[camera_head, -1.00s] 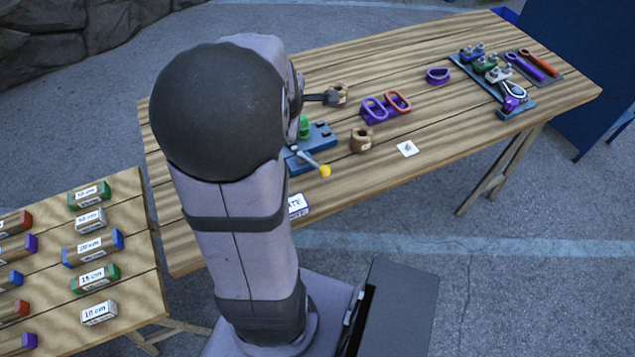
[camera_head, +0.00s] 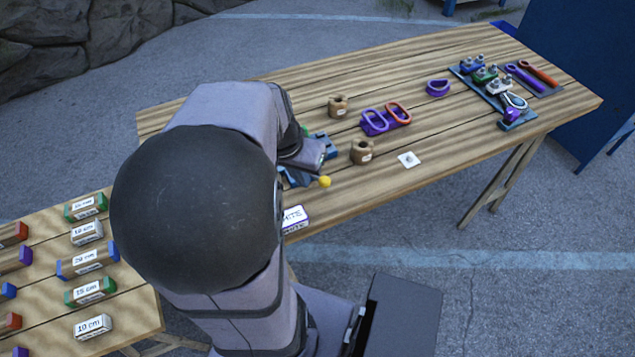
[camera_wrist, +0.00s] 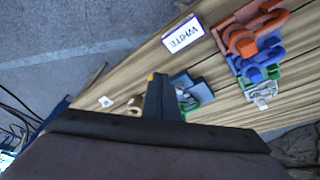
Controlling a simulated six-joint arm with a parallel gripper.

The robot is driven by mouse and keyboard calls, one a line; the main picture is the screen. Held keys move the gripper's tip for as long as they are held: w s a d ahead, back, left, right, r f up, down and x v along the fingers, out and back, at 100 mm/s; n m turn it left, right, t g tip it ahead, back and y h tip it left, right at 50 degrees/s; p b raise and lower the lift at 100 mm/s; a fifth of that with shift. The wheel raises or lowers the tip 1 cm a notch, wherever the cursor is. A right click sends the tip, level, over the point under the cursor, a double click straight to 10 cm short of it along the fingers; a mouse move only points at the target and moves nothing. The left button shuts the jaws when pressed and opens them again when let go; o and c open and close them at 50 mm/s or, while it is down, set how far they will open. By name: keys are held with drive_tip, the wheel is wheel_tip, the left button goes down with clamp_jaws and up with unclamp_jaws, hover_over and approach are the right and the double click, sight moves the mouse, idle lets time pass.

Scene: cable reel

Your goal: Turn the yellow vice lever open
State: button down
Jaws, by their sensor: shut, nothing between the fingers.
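The yellow knob (camera_head: 325,182) of the vice lever shows at the vice's near right corner in the head view. The blue vice (camera_head: 328,140) stands on the table, largely hidden behind my arm, and the lever's shaft is hidden too. In the wrist view the vice (camera_wrist: 186,80) with a green part lies just right of my fingers, and a small yellow patch (camera_wrist: 151,77) shows at the fingertips. My gripper (camera_wrist: 161,78) is shut and empty, close to the vice and lever. I cannot tell whether it touches the lever.
A WHITE label (camera_head: 294,216) lies at the table's near edge. Brown rolls (camera_head: 362,151) and (camera_head: 338,106), purple and orange loops (camera_head: 386,118) and a white card (camera_head: 409,160) lie to the right. In the wrist view orange and blue hooks (camera_wrist: 243,43) sit at upper right.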

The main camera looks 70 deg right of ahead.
drive_tip(key=shift+m, duration=0.9)
drive_tip(key=shift+f, duration=0.1)
drive_tip(key=shift+s+d+f+p, duration=0.2)
drive_tip(key=shift+d+f+p, duration=0.2)
drive_tip(key=shift+d+f, duration=1)
drive_tip(key=shift+s+d+f+p, duration=0.3)
drive_tip(key=shift+d+f, duration=0.55)
drive_tip(key=shift+f, duration=1.15)
drive_tip(key=shift+s+d+f+p, duration=0.1)
drive_tip(key=shift+d+f+p, duration=0.35)
drive_tip(key=shift+d+f, duration=0.95)
drive_tip(key=shift+a+f, duration=0.3)
